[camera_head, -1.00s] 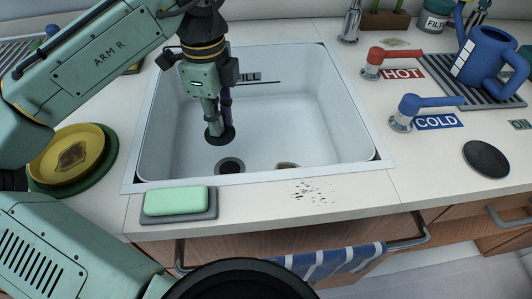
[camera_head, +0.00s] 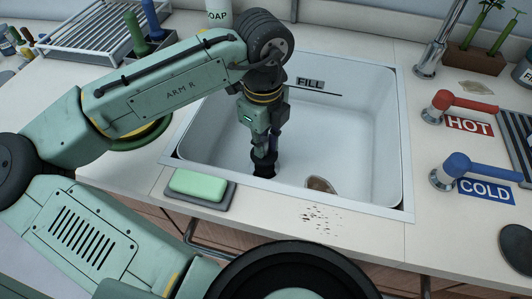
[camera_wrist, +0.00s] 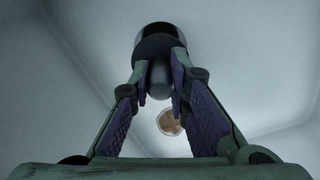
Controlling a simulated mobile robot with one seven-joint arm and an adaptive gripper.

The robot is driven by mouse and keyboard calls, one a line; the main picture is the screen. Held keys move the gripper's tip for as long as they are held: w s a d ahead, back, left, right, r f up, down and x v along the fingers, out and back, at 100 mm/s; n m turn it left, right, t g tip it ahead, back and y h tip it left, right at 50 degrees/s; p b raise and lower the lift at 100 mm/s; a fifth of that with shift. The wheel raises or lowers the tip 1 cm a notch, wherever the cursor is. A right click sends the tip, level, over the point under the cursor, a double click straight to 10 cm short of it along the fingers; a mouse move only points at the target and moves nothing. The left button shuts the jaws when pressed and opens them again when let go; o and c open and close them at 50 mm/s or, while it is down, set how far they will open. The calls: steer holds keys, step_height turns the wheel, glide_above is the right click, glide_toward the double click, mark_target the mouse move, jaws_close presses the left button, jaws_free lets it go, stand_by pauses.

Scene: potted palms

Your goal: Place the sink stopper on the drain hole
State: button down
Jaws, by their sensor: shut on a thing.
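My gripper (camera_head: 264,147) points down into the left part of the white sink (camera_head: 360,160) and is shut on the black sink stopper (camera_head: 262,160). In the wrist view the stopper (camera_wrist: 153,46) shows beyond the fingertips, with its grey knob (camera_wrist: 160,76) between the purple pads. The dark drain hole (camera_head: 264,173) shows just below the stopper's near edge. In the wrist view it also shows as a dark round with a pale rim (camera_wrist: 154,30), partly covered by the stopper. I cannot tell whether the stopper touches the hole.
A brown patch or scrap (camera_head: 320,185) lies on the sink floor to the right. A green sponge (camera_head: 198,183) on a grey tray sits at the front rim. The HOT tap (camera_head: 465,103) and COLD tap (camera_head: 478,168) stand at right. A black disc (camera_head: 516,249) lies on the counter.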

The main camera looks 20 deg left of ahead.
mark_target(264, 140)
steer(key=shift+f, duration=2.15)
steer(key=shift+f, duration=0.1)
steer(key=c, duration=1.5)
jaws_free()
step_height(264, 140, up, 12)
steer(key=shift+r, duration=0.15)
